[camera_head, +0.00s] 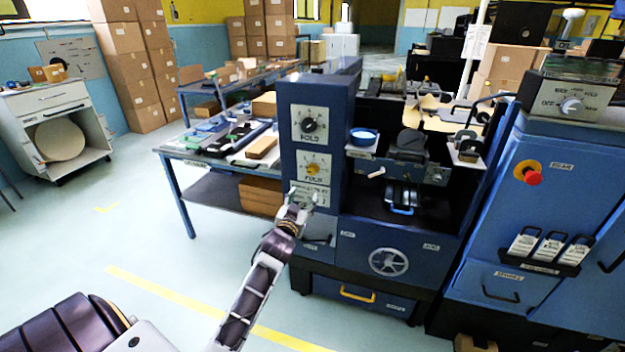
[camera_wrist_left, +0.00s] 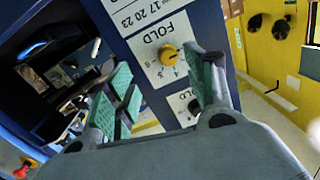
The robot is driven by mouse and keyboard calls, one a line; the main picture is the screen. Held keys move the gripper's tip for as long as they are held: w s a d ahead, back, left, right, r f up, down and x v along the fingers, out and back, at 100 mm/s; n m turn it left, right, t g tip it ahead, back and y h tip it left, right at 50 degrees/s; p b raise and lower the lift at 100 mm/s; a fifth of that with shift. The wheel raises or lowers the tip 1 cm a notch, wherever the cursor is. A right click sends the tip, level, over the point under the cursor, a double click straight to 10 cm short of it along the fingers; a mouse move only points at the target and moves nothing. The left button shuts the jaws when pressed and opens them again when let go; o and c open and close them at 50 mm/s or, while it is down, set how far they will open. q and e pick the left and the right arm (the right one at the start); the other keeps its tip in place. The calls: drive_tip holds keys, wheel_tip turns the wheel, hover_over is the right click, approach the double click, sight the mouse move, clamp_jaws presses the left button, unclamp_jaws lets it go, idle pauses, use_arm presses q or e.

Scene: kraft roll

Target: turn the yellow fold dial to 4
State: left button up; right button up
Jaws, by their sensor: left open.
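The yellow fold dial (camera_head: 312,169) sits on a white plate marked FOLD on the front of the blue machine column (camera_head: 286,150). In the left wrist view the yellow dial (camera_wrist_left: 168,53) shows between and beyond my fingers, with nothing touching it. Its pointer setting is too small to read. My left gripper (camera_head: 301,197) is just below the yellow dial in the head view. It is open and empty, its green-padded fingers (camera_wrist_left: 165,88) spread apart. A black dial (camera_head: 309,125) on a second FOLD plate is above the yellow one. My right gripper is not in view.
A blue table (camera_head: 172,153) with boards and boxes stands left of the column. A blue bowl (camera_head: 363,136) sits on a small shelf right of it. A handwheel (camera_head: 388,262) is lower right. The floor in front is clear.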

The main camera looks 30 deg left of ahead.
use_arm(q)
drive_tip(key=shift+s+a+r, duration=0.1)
drive_tip(key=shift+s+r, duration=0.05)
drive_tip(key=shift+r, duration=0.45)
drive_tip(key=shift+s+a+r, duration=0.1)
drive_tip(key=shift+r, duration=0.45)
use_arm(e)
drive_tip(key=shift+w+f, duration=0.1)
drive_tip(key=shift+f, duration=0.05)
use_arm(q)
drive_tip(key=shift+w, duration=0.15)
approach(311, 172)
drive_tip(key=shift+w, duration=0.95)
drive_tip(key=shift+b+x, duration=0.4)
drive_tip(key=shift+x, duration=3.1)
drive_tip(key=shift+w+a+f, duration=0.1)
drive_tip(key=shift+a, duration=0.15)
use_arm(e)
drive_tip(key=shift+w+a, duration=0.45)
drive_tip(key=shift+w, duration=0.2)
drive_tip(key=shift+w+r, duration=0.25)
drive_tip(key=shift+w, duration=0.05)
